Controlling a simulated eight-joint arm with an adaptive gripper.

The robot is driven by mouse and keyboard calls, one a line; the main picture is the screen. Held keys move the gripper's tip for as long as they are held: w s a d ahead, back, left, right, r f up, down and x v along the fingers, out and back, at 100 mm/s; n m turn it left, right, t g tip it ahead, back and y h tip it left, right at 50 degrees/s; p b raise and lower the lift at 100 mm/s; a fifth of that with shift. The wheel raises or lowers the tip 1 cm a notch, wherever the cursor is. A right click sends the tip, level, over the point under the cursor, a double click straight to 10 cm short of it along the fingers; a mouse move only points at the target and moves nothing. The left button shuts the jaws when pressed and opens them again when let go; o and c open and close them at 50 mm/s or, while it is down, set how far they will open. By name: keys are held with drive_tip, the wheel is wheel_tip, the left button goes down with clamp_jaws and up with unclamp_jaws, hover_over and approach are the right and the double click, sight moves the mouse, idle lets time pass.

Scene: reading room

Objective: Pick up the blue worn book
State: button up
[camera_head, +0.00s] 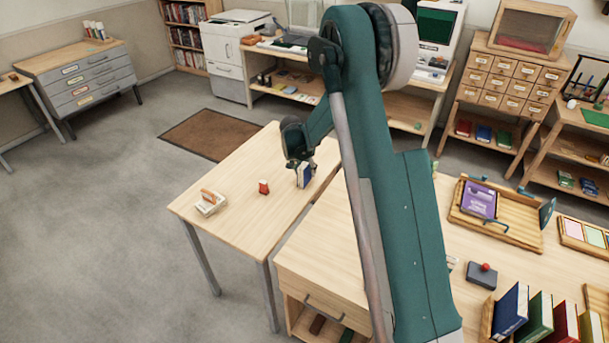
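A small blue book (304,175) with pale page edges stands upright at the far right part of the light wooden table (236,190). It may be resting on the table or just above it; I cannot tell. Wear on its cover is too small to make out. My gripper (299,163) is right at the book's top, pointing down. Its fingers are dark and small here and overlap the book's upper part, so I cannot tell whether they are closed on it. A larger blue book (510,310) stands in a row at the lower right.
A small red object (264,187) and a pale block-like item (211,203) share the table, left of the blue book. A wooden desk (325,245) adjoins on the right, with a wooden tray (515,232) holding a purple item. The table's front middle is clear.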

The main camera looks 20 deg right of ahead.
drive_tip(key=shift+x, duration=1.25)
drive_tip(key=shift+c, duration=0.3)
drive_tip(key=c, duration=1)
